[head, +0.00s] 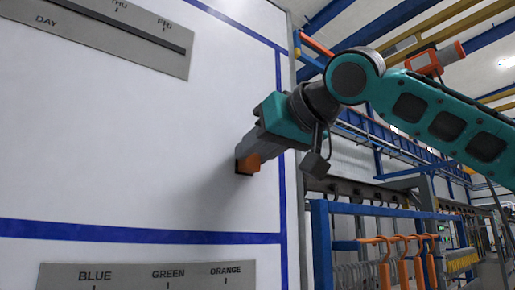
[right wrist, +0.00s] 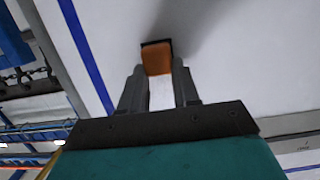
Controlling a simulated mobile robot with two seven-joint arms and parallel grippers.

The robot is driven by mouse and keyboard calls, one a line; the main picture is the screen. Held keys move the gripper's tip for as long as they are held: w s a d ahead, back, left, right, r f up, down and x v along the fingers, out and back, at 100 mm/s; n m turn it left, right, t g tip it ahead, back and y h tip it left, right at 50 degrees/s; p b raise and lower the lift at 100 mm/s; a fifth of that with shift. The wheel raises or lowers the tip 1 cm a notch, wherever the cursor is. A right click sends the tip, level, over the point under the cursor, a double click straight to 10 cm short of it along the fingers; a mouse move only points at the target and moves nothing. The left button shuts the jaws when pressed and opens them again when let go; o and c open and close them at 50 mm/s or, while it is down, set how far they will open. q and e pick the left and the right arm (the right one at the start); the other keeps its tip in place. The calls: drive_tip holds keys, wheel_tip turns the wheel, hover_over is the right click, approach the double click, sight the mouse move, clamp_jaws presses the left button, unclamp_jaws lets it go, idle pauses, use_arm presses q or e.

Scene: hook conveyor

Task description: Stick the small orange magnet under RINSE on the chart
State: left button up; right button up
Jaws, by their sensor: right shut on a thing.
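The small orange magnet (head: 249,163) is at the white chart board (head: 130,150), in a bare white area left of the vertical blue line. My right gripper (head: 258,150) reaches in from the right and is shut on the magnet. In the right wrist view the orange magnet (right wrist: 156,58) sits at the tips of the two fingers (right wrist: 158,76), with a dark edge at its far side, at or very near the board. I cannot tell whether it touches. No RINSE label shows in either view. My left gripper is not in view.
A grey strip (head: 120,30) with DAY, THU and FRI is at the upper left of the board. Another strip (head: 150,276) with BLUE, GREEN and ORANGE is at the bottom. Right of the board stand a blue frame (head: 320,230) and orange hooks (head: 403,262).

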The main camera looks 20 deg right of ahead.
drive_tip(key=shift+s, duration=0.15)
drive_tip(key=shift+f+b+v, duration=0.2)
drive_tip(key=shift+b+v, duration=0.2)
drive_tip(key=shift+v, duration=0.65)
drive_tip(key=shift+f+b+v, duration=0.2)
drive_tip(key=shift+b+v, duration=0.1)
drive_tip(key=shift+v, duration=0.85)
drive_tip(key=shift+f+b+v, duration=0.25)
drive_tip(key=shift+v, duration=0.9)
